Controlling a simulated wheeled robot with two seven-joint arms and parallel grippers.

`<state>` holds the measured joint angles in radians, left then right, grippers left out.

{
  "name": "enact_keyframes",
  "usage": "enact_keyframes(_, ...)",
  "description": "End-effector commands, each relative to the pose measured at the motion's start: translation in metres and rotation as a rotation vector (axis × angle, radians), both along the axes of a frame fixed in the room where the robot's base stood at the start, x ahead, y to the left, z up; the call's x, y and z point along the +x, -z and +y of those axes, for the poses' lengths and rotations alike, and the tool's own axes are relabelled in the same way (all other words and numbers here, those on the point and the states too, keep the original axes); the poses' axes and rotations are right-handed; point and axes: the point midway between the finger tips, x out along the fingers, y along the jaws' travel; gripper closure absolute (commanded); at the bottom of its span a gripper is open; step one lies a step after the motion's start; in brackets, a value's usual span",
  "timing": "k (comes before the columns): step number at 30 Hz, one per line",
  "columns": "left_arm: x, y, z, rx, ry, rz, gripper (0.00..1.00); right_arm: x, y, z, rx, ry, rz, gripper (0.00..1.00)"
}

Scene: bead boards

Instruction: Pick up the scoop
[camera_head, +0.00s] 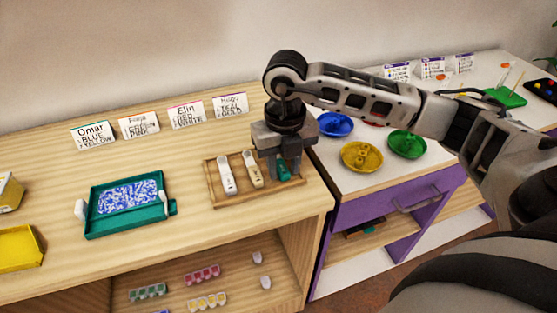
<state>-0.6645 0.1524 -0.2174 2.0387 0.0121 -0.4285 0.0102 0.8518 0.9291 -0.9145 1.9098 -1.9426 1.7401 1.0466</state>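A shallow wooden tray (238,198) sits on the light wood counter. It holds a white handled tool (226,175), a cream handled tool (252,170) and a small teal piece (284,173), which looks like the scoop but is partly hidden. My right gripper (283,170) points down over the tray's right end. Its two fingers stand apart, one on each side of the teal piece. I cannot tell whether they touch it. My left gripper is not in view.
A teal tray of blue and white beads (128,197) stands left, with a yellow tray (18,248) beyond. Name cards (188,112) stand behind. Blue (335,124), yellow (362,156) and green (407,144) dishes sit right. Lower shelves hold small bead containers (203,274).

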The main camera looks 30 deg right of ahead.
Motion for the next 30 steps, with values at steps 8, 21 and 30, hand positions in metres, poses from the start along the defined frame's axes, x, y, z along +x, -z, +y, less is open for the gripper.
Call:
enact_keyframes(8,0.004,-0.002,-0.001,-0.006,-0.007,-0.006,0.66,0.000,0.005,0.000,0.001,-0.001,-0.001,0.68)
enact_keyframes(21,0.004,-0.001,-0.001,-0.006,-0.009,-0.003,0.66,0.000,0.004,0.000,0.001,-0.001,-0.001,1.00)
enact_keyframes(30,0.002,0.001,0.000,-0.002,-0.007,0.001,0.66,0.001,-0.023,0.000,0.000,-0.002,-0.004,1.00)
